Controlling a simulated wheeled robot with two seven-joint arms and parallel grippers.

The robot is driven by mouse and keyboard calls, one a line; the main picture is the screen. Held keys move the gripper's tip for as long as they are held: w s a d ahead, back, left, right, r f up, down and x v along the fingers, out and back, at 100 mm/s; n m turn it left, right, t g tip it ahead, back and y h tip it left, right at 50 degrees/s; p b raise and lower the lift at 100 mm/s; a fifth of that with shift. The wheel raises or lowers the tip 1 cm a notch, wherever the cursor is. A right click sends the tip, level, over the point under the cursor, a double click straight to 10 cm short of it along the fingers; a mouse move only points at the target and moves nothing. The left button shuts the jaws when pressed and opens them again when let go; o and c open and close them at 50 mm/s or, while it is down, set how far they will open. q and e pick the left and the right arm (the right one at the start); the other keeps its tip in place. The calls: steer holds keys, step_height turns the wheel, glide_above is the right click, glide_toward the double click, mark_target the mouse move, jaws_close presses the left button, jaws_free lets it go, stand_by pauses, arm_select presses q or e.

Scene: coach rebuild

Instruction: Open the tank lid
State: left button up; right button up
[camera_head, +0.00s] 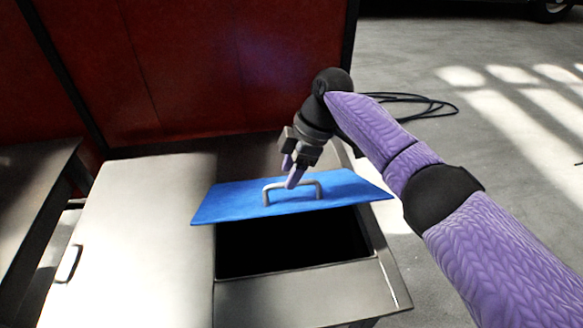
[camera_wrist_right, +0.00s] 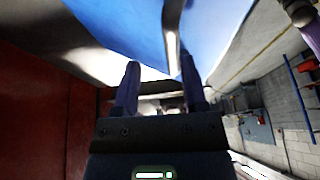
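The tank lid (camera_head: 230,203) is a flat blue panel with a grey bar handle (camera_head: 293,184) on top. It sits raised and tilted above a dark rectangular tank opening (camera_head: 290,243) in a metal top. The near part of the opening is uncovered; the lid hides the far part. My right gripper (camera_head: 290,172) is at the handle from the far side, with one finger tip at the bar. In the right wrist view its fingers (camera_wrist_right: 158,85) are apart, and the handle (camera_wrist_right: 173,38) lies close to the right finger. My left gripper is not in view.
The metal top (camera_head: 140,235) extends left, with a small grey handle (camera_head: 69,263) at its left edge. A dark red panel wall (camera_head: 200,70) stands behind. A black cable (camera_head: 425,105) lies on the floor at the back right. Open floor shows on the right.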

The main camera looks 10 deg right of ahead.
steer(key=p+v, duration=0.2)
steer(key=v, duration=0.8)
